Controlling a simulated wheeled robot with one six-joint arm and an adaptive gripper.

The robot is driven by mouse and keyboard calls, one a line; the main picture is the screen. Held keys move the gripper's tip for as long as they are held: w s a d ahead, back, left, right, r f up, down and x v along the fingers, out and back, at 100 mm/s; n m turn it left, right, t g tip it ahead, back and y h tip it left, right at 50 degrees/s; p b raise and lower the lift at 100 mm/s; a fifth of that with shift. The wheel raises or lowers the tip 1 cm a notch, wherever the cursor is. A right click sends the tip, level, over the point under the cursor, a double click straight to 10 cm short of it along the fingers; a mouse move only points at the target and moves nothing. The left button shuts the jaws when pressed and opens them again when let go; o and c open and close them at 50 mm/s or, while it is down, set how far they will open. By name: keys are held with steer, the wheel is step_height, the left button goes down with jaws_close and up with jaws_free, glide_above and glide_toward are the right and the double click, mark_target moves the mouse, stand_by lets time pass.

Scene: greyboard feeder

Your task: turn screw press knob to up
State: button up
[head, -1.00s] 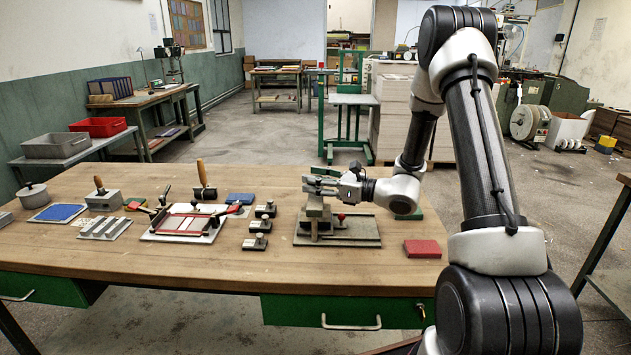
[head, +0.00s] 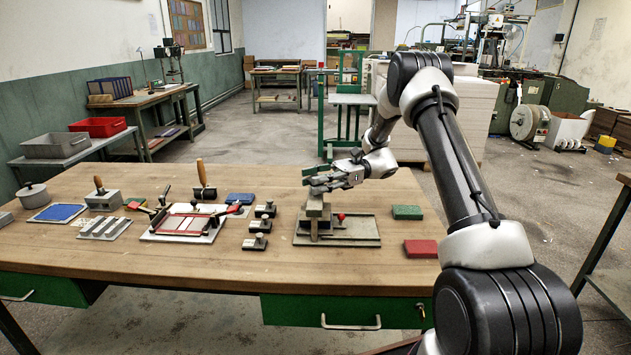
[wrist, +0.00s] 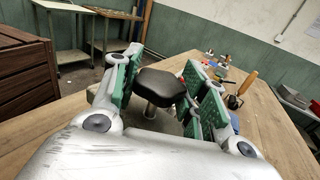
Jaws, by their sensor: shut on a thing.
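The screw press (head: 314,218) stands on a grey base plate (head: 358,238) on the wooden bench, with a red ball on a small lever at its right side. My gripper (head: 318,180) is at the top of the press, reaching in from the back right. In the wrist view, the black knob (wrist: 160,86) sits on a pale metal stem between my two green-padded fingers (wrist: 163,92), and the gripper is shut on it. In the head view my fingers hide the knob.
A green block (head: 407,212) and a red block (head: 421,248) lie right of the press. Several small black-knobbed clamps (head: 255,243) stand to its left, beside a jig (head: 184,225) with red bars. The bench front is clear.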

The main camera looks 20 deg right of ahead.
steer(key=shift+n+g, duration=0.6)
steer(key=shift+g, duration=0.3)
steer(key=shift+g+h, duration=0.3)
steer(key=o, duration=1)
steer(key=shift+o, duration=0.2)
step_height(320, 180, up, 10)
